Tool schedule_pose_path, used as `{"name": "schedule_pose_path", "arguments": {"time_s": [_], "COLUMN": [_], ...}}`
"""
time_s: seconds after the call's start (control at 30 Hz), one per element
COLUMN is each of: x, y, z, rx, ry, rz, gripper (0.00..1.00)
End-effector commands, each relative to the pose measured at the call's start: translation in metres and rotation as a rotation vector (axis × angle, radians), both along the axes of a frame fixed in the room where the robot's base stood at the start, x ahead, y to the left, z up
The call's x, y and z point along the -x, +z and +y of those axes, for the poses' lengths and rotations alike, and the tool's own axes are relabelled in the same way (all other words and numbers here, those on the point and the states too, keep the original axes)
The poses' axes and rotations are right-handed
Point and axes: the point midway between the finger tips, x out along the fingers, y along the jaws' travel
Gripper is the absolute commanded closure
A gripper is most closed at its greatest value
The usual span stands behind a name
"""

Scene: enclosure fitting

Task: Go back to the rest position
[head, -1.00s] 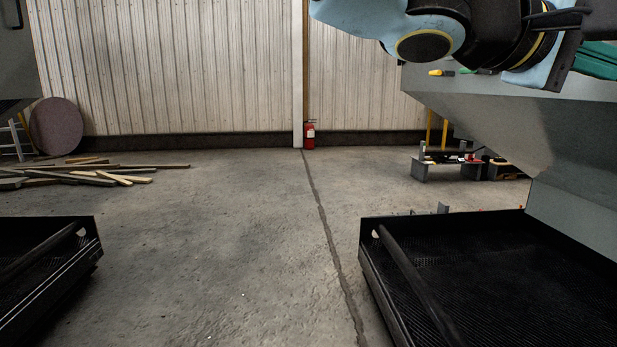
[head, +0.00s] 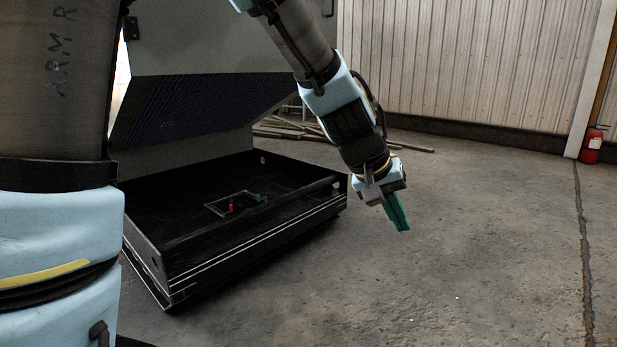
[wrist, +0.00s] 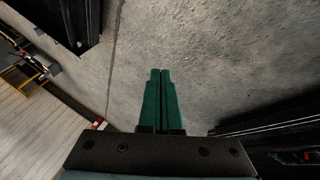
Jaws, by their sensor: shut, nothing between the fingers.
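My gripper (head: 399,216) hangs at the end of my arm in the head view, to the right of an open black enclosure (head: 262,247). Its green fingers point down over bare floor. In the wrist view the gripper (wrist: 160,72) shows its two green fingers side by side, shut with nothing between them. It is apart from the enclosure, whose dark edge also shows at the right of the wrist view (wrist: 270,122).
Inside the enclosure lie a small frame (head: 215,208), a red part (head: 231,207) and a green part (head: 261,198). Its grey lid (head: 230,45) stands raised. A fire extinguisher (head: 591,146) stands by the far wall. The concrete floor (head: 480,240) at right is clear.

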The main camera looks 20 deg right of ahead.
Motion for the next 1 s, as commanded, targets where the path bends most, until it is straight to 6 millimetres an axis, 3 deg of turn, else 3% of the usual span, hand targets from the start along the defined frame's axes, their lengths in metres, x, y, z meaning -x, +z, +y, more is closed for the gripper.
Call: {"name": "schedule_pose_path", "arguments": {"time_s": [0.03,0.1,0.2,0.3,0.4,0.6,0.73,0.8,1.0], "x": [-0.024,-0.05,-0.079,-0.095,-0.1,-0.089,-0.072,-0.074,-0.074], "y": [-0.009,-0.019,-0.033,-0.045,-0.053,-0.066,-0.072,-0.048,-0.005], "z": [0.031,0.074,0.14,0.206,0.264,0.354,0.404,0.401,0.4], "rx": [-0.041,-0.098,-0.179,-0.258,-0.325,-0.429,-0.485,-0.483,-0.483], "ry": [0.051,0.113,0.206,0.295,0.372,0.498,0.573,0.565,0.563], "rz": [-0.016,-0.031,-0.045,-0.046,-0.037,-0.002,0.028,0.024,0.024], "gripper": [1.0,1.0,1.0,1.0,1.0,1.0,1.0,1.0,1.0]}}
